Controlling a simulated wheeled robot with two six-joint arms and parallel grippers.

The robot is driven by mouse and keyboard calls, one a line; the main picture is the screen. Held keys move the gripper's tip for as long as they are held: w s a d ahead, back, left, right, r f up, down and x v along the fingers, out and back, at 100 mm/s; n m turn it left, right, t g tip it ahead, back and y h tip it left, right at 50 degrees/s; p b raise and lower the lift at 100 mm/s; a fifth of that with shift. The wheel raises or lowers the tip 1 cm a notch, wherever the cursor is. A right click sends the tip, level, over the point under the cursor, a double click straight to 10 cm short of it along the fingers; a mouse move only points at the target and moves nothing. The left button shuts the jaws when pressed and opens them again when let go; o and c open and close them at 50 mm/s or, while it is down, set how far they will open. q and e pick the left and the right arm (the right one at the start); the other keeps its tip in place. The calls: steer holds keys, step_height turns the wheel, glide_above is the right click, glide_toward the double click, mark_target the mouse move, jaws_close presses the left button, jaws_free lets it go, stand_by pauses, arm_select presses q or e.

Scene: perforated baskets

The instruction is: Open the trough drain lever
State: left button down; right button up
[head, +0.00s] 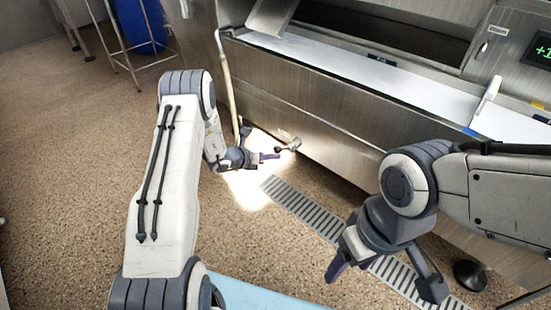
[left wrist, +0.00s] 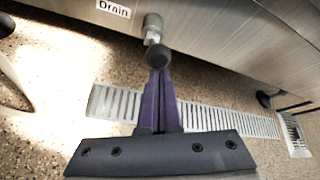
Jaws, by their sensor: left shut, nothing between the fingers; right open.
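The trough drain (head: 293,144) is a short metal outlet low on the steel trough's front. In the left wrist view the metal outlet (left wrist: 153,22) sits beside a "Drain" label (left wrist: 114,8), and the lever's dark round knob (left wrist: 158,56) hangs toward me. My left gripper (head: 277,155) is shut and empty, with its purple fingertips (left wrist: 159,72) at the knob. I cannot tell whether they touch it. The lever's shaft is mostly hidden behind the knob. My right gripper (head: 384,281) is open and empty, above the floor to the right.
A slotted floor grate (head: 300,205) runs below the trough's steel front (head: 330,140). A pale upright pipe (head: 228,85) stands at the trough's left end. A blue bin (head: 140,25) in a metal stand is at the back left. The speckled floor at left is clear.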

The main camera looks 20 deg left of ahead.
arm_select(q)
step_height(320, 180, down, 4)
steer(key=s+d+b, duration=0.1)
steer(key=s+b, duration=0.1)
steer(key=w+r+p+v, duration=0.1)
steer(key=r+p+v, duration=0.1)
steer(key=p+v, duration=0.4)
steer(key=v, duration=0.4)
steer(key=shift+d, duration=0.3)
